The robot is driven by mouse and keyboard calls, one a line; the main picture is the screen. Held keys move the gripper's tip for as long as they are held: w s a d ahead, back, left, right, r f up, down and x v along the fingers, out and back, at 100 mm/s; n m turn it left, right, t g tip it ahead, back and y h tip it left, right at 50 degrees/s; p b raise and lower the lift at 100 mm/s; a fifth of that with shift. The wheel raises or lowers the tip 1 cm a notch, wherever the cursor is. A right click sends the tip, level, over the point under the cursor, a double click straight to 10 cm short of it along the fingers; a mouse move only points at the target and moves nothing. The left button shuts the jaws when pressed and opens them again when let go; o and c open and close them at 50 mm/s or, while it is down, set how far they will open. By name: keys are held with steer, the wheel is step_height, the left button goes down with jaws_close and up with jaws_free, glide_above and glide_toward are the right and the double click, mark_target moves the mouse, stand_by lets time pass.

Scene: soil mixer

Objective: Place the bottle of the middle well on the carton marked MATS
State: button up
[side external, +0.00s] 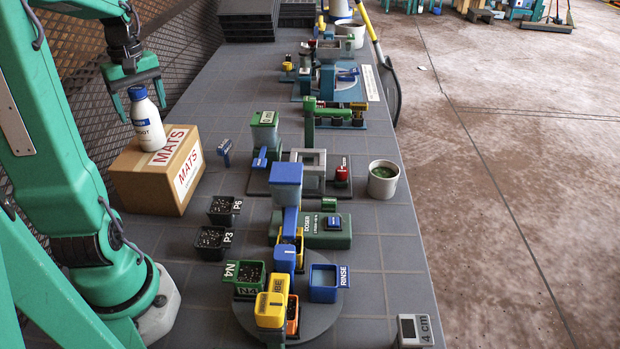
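A white bottle (148,124) with a blue cap and a dark label, partly readable as "OOT", stands on top of the cardboard carton marked MATS (135,185) at the left. It looks upright, with a slight lean in this view. My gripper (140,100) is above the carton, pointing down. Its two fingers are spread, one on each side of the bottle's blue cap, with gaps visible between fingers and cap. Whether the fingers are at the same depth as the bottle is hard to tell.
Small pots marked P6 (225,210) and P3 (213,242) stand right of the carton. A round turntable (322,318) with coloured cups is in front.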

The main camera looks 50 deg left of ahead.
steer(key=shift+r, duration=0.15)
step_height(320, 180, up, 12)
steer(key=shift+r, duration=0.1)
stand_by(0.9)
stand_by(0.4)
steer(key=w+d+f+m+t, duration=0.1)
steer(key=w+d+m, duration=0.15)
steer(key=d, duration=0.25)
steer(key=w+d+f+m+y, duration=0.1)
steer(key=d+m, duration=0.2)
steer(key=d, duration=0.1)
steer(key=w+d+f+m+t, duration=0.1)
steer(key=d+m, duration=0.1)
steer(key=d, duration=0.3)
steer(key=s+d+f+m+t, duration=0.1)
steer(key=d+f+m, duration=0.2)
steer(key=d+m, duration=0.2)
steer(key=s+d+f+m+t+h, duration=0.1)
steer(key=d+f+m, duration=0.3)
steer(key=d, duration=0.6)
steer(key=shift+s+m+t, duration=0.3)
steer(key=shift+m+t, duration=0.45)
steer(key=shift+t, duration=0.05)
